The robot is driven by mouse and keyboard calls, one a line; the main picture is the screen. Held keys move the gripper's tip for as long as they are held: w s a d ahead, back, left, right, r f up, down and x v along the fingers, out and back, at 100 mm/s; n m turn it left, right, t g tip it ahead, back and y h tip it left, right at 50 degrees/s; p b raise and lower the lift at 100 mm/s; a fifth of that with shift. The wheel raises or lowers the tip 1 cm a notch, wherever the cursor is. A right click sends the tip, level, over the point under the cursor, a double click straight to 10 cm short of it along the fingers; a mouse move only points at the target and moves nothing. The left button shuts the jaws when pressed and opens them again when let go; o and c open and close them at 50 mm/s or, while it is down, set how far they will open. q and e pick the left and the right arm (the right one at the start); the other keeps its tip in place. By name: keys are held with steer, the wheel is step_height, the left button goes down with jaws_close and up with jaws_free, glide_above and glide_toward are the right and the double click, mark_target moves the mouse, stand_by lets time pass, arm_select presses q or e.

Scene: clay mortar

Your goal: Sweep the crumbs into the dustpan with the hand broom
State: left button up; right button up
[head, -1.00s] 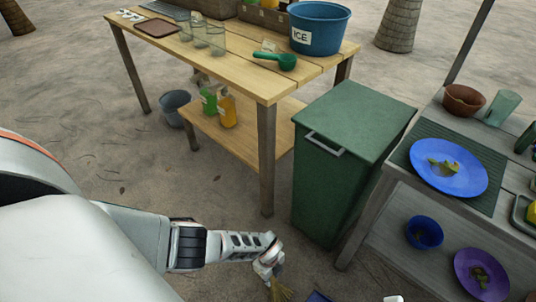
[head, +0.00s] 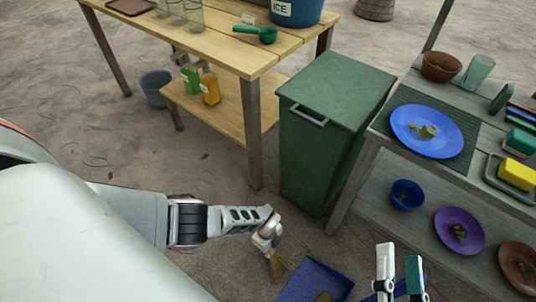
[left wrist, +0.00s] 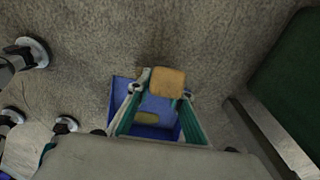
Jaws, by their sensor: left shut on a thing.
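My left gripper (head: 268,238) is low over the sandy ground, shut on the hand broom (head: 279,266), whose straw bristles point down. The bristle block of the broom (left wrist: 166,82) also shows in the left wrist view. The blue dustpan (head: 300,284) lies on the ground just right of the bristles, partly cut off by the bottom edge. A yellow-brown lump (head: 322,297) shows inside the dustpan; it also shows in the left wrist view (left wrist: 146,118). My right gripper (head: 400,262) is open at the bottom, with nothing between its tips. I cannot make out loose crumbs on the ground.
A green bin (head: 325,140) stands beyond the dustpan. A wooden table (head: 225,50) is at the back left. A grey shelf unit (head: 365,175) on the right carries a blue plate (head: 405,140) with scraps, bowls and a yellow sponge (head: 517,174).

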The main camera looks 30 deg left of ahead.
arm_select(q)
steer(key=shift+w+r, duration=0.15)
steer(key=shift+r, duration=0.5)
steer(key=shift+f, duration=0.1)
arm_select(e)
steer(key=shift+w+r, duration=0.1)
steer(key=shift+r, duration=0.7)
arm_select(q)
steer(key=shift+s, duration=0.2)
steer(key=shift+w+a+r+p, duration=0.2)
steer(key=shift+r+p, duration=0.15)
steer(key=shift+p, duration=0.05)
steer(key=a+r+p, duration=0.5)
steer(key=r, duration=0.2)
steer(key=shift+a+r, duration=0.2)
steer(key=shift+a, duration=0.15)
arm_select(e)
step_height(320, 180, up, 11)
steer(key=n+t+y, duration=0.1)
steer(key=t, duration=0.1)
steer(key=shift+r, duration=0.2)
